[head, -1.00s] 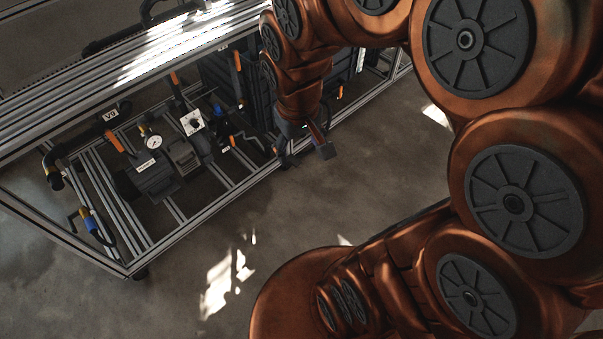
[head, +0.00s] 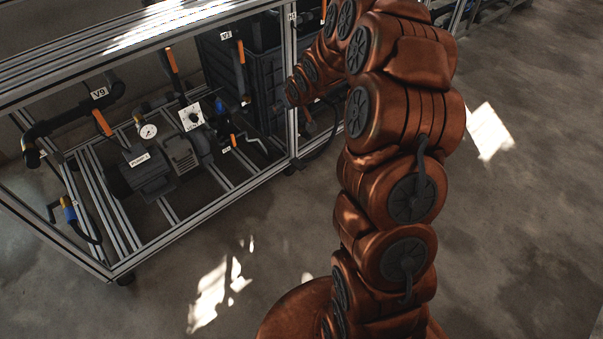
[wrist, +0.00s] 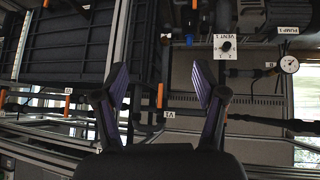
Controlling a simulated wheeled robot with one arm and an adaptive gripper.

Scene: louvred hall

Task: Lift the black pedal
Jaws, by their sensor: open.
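I cannot pick out a black pedal with certainty in either view; the frame holds many dark parts. My gripper (wrist: 160,82) is open in the wrist view, its two purple-lined fingers apart with nothing between them. Behind the gap stand the edge of a black crate and dark piping with a small blue part. In the head view my gripper is small and dark, in front of the metal frame beside the black crate (head: 222,72), and partly hidden by my arm.
The metal frame (head: 196,212) holds a pump (head: 146,172), a gauge (head: 148,131), a white dial plate (head: 191,117) and several orange-handled valves. In the wrist view, the dial (wrist: 226,46) and gauge (wrist: 289,65) are right of the fingers. The concrete floor (head: 480,235) is open.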

